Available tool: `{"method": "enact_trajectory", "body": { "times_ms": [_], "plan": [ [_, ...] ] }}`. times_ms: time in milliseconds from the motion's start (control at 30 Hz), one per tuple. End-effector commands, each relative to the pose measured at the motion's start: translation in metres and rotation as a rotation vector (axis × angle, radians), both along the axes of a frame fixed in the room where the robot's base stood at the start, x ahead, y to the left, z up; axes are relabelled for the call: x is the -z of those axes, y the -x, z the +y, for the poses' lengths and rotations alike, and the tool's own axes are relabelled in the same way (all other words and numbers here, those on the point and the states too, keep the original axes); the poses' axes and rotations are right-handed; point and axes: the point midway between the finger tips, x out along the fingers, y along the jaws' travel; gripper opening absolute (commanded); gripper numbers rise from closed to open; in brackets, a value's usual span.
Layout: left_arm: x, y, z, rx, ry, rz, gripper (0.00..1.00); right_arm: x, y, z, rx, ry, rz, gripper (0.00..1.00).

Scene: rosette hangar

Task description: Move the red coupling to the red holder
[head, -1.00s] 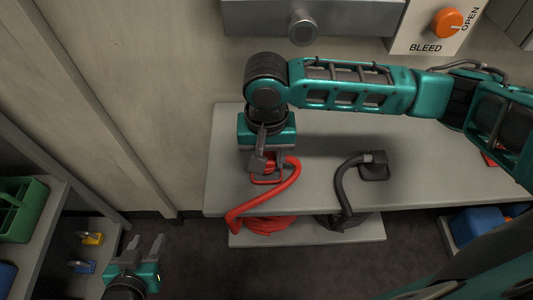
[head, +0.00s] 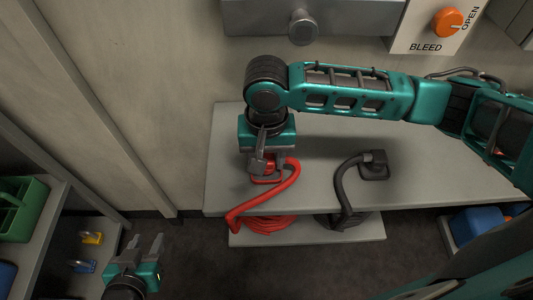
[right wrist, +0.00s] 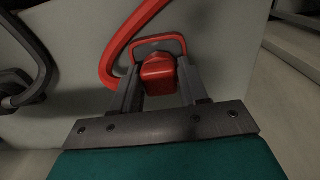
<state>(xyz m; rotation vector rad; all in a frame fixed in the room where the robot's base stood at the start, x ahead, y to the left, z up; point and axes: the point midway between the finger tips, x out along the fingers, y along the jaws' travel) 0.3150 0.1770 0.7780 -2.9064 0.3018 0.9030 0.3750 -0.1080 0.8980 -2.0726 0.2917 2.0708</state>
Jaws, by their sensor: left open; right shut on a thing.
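The red coupling (right wrist: 158,76) is a red block between the fingers of my right gripper (right wrist: 158,92), which is shut on it. In the head view my right gripper (head: 269,166) points down over the left part of the grey table, with the coupling mostly hidden behind its fingers. A red hose (head: 270,197) runs from there over the table's front edge. A thin red loop (right wrist: 160,40) shows just beyond the coupling; I cannot tell what it belongs to. I cannot make out the red holder for certain. My left gripper (head: 146,248) is open and empty at lower left.
A black coupling (head: 373,165) with a black hose stands on the table (head: 415,180), right of my right gripper. Coiled hose lies on a lower shelf (head: 305,232). The wall stands close behind.

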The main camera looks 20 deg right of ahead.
Motion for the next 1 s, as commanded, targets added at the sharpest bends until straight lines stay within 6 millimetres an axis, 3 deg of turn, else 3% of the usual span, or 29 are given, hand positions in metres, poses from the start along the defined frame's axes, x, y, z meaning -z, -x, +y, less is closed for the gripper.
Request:
{"method": "enact_trajectory", "body": {
  "times_ms": [67,100,400,733,867,1000],
  "plan": [
    [0.000,0.000,0.000,0.000,0.000,0.000,0.43,0.002,0.000,0.000,0.000,0.000,0.001,0.00],
    [0.000,0.000,0.000,0.000,0.000,0.000,0.43,0.002,0.000,0.000,0.000,0.000,0.000,0.46],
    [0.000,0.000,0.000,0.000,0.000,0.000,0.43,0.002,0.000,0.000,0.000,0.000,0.000,0.73],
    [0.000,0.000,0.000,0.001,0.001,0.000,0.43,-0.004,0.000,0.000,0.001,-0.002,-0.001,0.73],
    [0.000,0.000,0.000,0.001,0.001,0.000,0.43,-0.023,0.000,0.001,0.000,-0.003,-0.003,0.73],
    [0.000,0.000,0.000,0.001,0.001,0.000,0.43,-0.055,0.000,0.001,-0.002,-0.003,-0.003,0.73]
  ]
}}
